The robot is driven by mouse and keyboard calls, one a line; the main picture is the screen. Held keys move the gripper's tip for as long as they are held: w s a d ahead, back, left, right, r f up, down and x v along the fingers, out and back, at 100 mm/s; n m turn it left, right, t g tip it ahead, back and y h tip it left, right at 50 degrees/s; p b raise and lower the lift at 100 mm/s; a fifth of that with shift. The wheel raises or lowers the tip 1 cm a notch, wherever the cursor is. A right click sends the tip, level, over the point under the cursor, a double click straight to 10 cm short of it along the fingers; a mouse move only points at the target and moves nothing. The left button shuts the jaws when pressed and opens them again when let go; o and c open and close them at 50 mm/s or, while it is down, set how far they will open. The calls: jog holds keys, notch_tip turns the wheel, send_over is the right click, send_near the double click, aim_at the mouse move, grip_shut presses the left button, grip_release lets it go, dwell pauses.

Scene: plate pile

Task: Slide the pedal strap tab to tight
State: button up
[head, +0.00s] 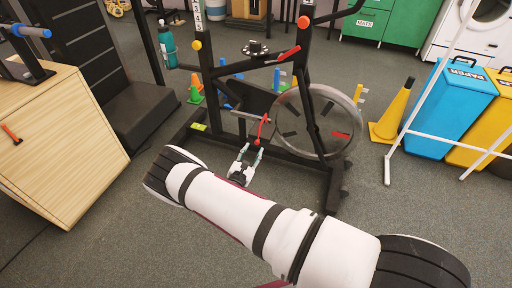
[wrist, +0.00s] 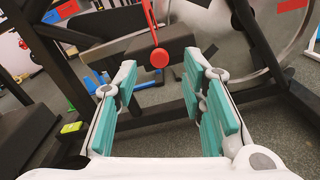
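The pedal strap is a thin red band (head: 263,127) hanging at the lower middle of a black exercise bike. Its round red tab (wrist: 159,58) hangs at the lower end, in front of a dark block that may be the pedal (wrist: 146,49). The tab also shows in the head view (head: 257,142). My gripper (wrist: 160,72) is open, with teal-padded fingers left and right. In the wrist view the tab appears between the fingertips, and no contact shows. In the head view my gripper (head: 251,153) is just below the tab.
The bike's flywheel (head: 343,121) and black frame stand close to the right of the strap. A wooden box (head: 60,150) is at left; a yellow cone (head: 392,112) and a blue paper bin (head: 447,108) are at right. The floor in front is clear.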

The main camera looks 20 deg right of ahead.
aim_at(257, 143)
jog(key=shift+b+x, duration=0.6)
jog(key=shift+x, duration=1.8)
